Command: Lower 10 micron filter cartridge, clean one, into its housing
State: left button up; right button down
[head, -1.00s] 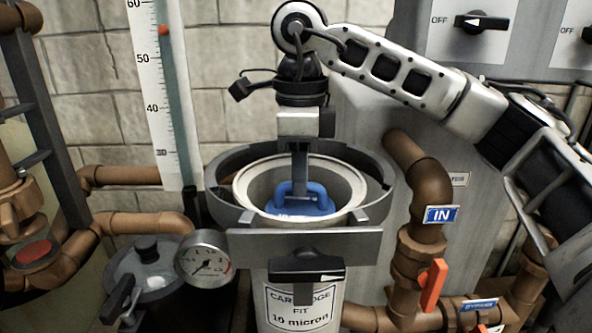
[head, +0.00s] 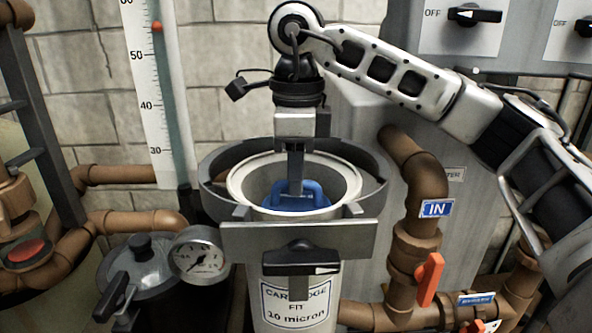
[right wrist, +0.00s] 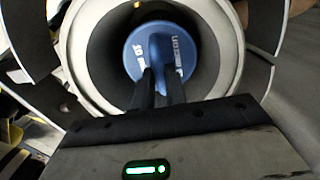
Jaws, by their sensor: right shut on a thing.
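The clean 10 micron cartridge shows as a blue cap with a blue loop handle (head: 299,194), inside the mouth of the white housing (head: 250,180). In the right wrist view the round blue cap (right wrist: 140,68) carries white lettering, with dark space around it inside the bore. My right gripper (head: 296,186) points straight down into the housing, its fingers shut on the handle. The fingers also show in the right wrist view (right wrist: 158,88). The cartridge body below the cap is hidden. The housing label (head: 295,303) reads "CARTRIDGE FIT 10 micron". My left gripper is not in view.
A grey ring (head: 370,160) surrounds the housing's mouth, with a grey plate (head: 240,240) and black lever (head: 300,257) in front. A gauge (head: 199,252) and a dark lidded pot (head: 140,270) stand left. Brown pipes with an orange valve handle (head: 429,279) stand right.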

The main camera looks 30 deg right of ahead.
jog(key=shift+s+a+f, duration=0.3)
jog(key=shift+s+a, duration=0.05)
dwell(0.4)
jog(key=c, duration=1.3)
grip_release()
jog(key=shift+w, duration=0.1)
jog(key=shift+c, duration=0.2)
jog(key=shift+r, duration=0.1)
